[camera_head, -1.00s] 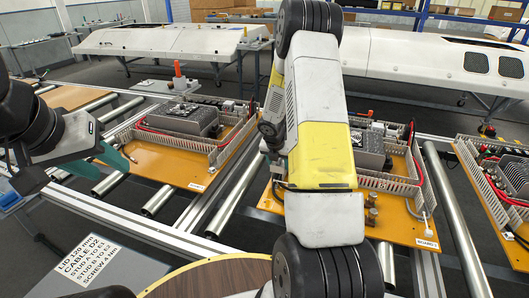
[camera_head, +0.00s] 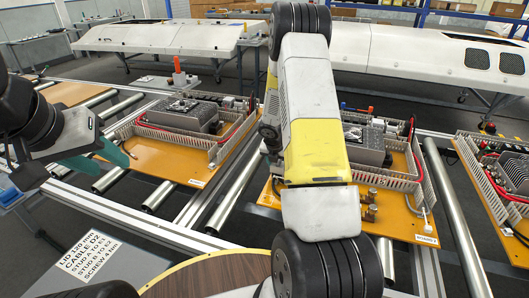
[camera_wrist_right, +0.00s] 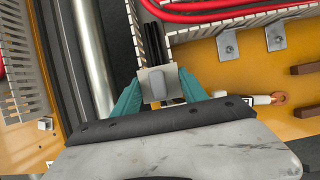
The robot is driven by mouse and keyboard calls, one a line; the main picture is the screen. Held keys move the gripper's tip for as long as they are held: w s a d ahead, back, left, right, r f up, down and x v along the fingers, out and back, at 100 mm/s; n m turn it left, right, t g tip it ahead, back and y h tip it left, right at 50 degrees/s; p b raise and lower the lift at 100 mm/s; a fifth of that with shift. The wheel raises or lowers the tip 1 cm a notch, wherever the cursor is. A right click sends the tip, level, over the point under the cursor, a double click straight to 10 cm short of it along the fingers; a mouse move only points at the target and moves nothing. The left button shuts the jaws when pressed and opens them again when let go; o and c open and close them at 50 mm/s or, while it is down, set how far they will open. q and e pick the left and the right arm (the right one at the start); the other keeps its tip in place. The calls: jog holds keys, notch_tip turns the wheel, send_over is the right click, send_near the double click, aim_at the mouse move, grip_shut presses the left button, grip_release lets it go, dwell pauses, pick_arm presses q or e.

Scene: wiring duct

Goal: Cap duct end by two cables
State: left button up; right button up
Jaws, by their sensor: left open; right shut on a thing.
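My right gripper (camera_wrist_right: 160,88) has teal fingers shut on a small pale grey block-like piece, which looks like the end cap (camera_wrist_right: 158,76). Two dark cable-like strands (camera_wrist_right: 152,42) run just beyond the cap; I cannot tell whether it touches them. White slotted duct (camera_wrist_right: 238,30) lies to the right of the strands, with another length (camera_wrist_right: 116,22) to the left. In the head view my right arm hides its gripper and the cap. The duct (camera_head: 400,187) edges the board on the right. My left gripper (camera_head: 126,158) is open and empty, left of the middle board.
A printed label sheet (camera_head: 88,250) is at the front left.

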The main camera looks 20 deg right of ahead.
jog(key=o, duration=1.4)
jog(key=shift+f, duration=0.1)
jog(key=shift+v, duration=3.9)
